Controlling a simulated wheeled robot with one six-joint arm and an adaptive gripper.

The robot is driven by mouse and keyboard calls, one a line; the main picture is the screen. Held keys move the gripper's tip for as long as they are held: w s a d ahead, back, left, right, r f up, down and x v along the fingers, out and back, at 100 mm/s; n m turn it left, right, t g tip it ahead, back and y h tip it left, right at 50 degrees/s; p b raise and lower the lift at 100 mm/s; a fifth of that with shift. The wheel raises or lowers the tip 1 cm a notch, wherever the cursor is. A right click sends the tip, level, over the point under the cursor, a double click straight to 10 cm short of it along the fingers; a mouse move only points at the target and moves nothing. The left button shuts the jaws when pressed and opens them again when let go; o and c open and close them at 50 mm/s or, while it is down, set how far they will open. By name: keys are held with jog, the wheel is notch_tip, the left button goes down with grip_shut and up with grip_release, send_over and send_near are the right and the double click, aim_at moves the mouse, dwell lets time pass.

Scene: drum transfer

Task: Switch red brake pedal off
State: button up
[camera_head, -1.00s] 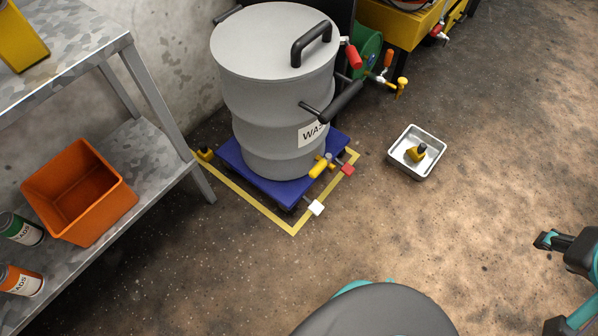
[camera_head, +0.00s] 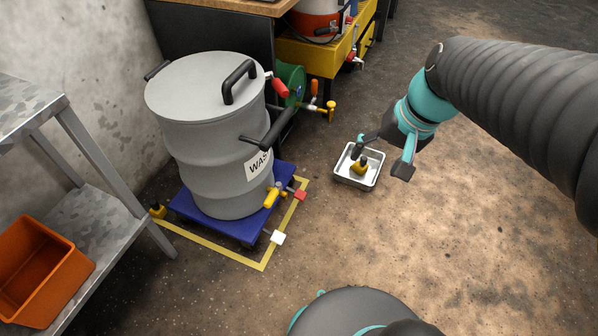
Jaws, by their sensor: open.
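The red brake pedal (camera_head: 300,195) sticks out from the right side of the blue dolly (camera_head: 238,231), low near the floor. A white pedal (camera_head: 277,237) sticks out at the dolly's front corner. A grey drum (camera_head: 205,140) with a white label stands upright on the dolly. A yellow-handled valve (camera_head: 271,196) sits low on the drum, just left of the red pedal. My gripper (camera_head: 384,157) is open and appears empty, over or beside the metal tray, right of the red pedal and apart from it.
A metal tray (camera_head: 345,181) with a yellow-and-black item (camera_head: 359,166) lies on the floor. Yellow tape (camera_head: 220,252) borders the dolly. A shelf (camera_head: 110,215) with an orange bin (camera_head: 40,270) stands left. A green drum (camera_head: 292,80) with taps is behind. Floor in front is open.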

jog(key=w+a+f+m+g+y+b, duration=0.1)
jog(key=w+a+f+m+g+y, duration=0.25)
jog(key=w+f, duration=0.8)
jog(key=w+a+f+m+y+b, duration=0.15)
jog(key=w+f+m+y, duration=0.4)
jog(key=w+f, duration=0.6)
jog(key=w+f+m+t+y, duration=0.2)
jog(key=w+f+m+y, duration=0.15)
jog(key=f, duration=1.25)
jog(key=m+t+y, duration=0.2)
jog(key=m+t, duration=0.4)
jog(key=m, duration=0.1)
send_near(300, 194)
jog(key=v, duration=0.3)
jog(key=shift+d+r, duration=0.35)
jog(key=shift+w+a+f, duration=0.1)
jog(key=shift+a+f, duration=0.05)
jog(key=shift+a, duration=0.25)
jog(key=x, duration=1.2)
jog(key=shift+a+f, duration=0.2)
jog(key=shift+a, duration=0.2)
